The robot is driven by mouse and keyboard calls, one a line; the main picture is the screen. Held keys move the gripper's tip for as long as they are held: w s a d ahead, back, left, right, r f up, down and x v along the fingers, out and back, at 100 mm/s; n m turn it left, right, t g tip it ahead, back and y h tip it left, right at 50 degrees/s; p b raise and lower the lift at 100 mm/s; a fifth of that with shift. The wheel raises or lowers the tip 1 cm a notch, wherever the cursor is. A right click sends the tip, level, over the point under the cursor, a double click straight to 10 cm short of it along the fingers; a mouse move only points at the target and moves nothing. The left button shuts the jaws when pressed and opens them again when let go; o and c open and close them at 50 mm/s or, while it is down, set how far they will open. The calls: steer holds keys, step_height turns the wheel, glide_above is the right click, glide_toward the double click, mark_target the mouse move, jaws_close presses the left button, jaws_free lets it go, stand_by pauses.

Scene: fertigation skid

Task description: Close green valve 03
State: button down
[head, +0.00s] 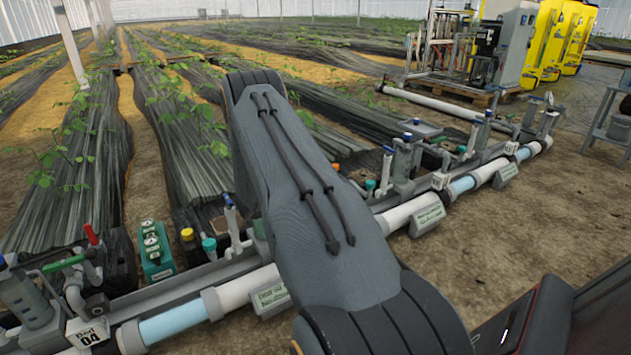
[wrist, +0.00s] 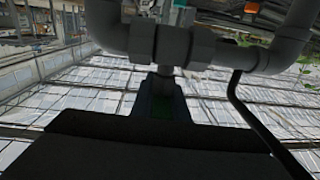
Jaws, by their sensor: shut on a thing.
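In the wrist view my gripper (wrist: 162,86) is shut, its dark fingers close together just below a grey pipe fitting (wrist: 175,45). A dark green patch (wrist: 161,112) shows between the fingers; it looks like the green valve's handle, but it is in deep shadow and its angle cannot be told. In the head view my arm crosses the middle of the pipe row and hides my gripper and the valve it is at. I can read no 03 tag. Another green handle (head: 63,263) stands at the left, near a tag reading 04 (head: 88,333).
A white and blue main pipe (head: 175,321) runs across the front with upright valves. A red handle (head: 91,234), a teal box (head: 156,252) and blue-handled valves (head: 388,165) stand along it. Bare soil (head: 480,255) lies free at the right. A black tube (wrist: 245,110) hangs beside my gripper.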

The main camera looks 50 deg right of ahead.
steer(key=shift+s+m+g, duration=0.15)
steer(key=shift+m+g, duration=0.25)
steer(key=shift+g, duration=0.2)
steer(key=c, duration=1.7)
jaws_free()
step_height(320, 180, up, 10)
steer(key=p, duration=0.4)
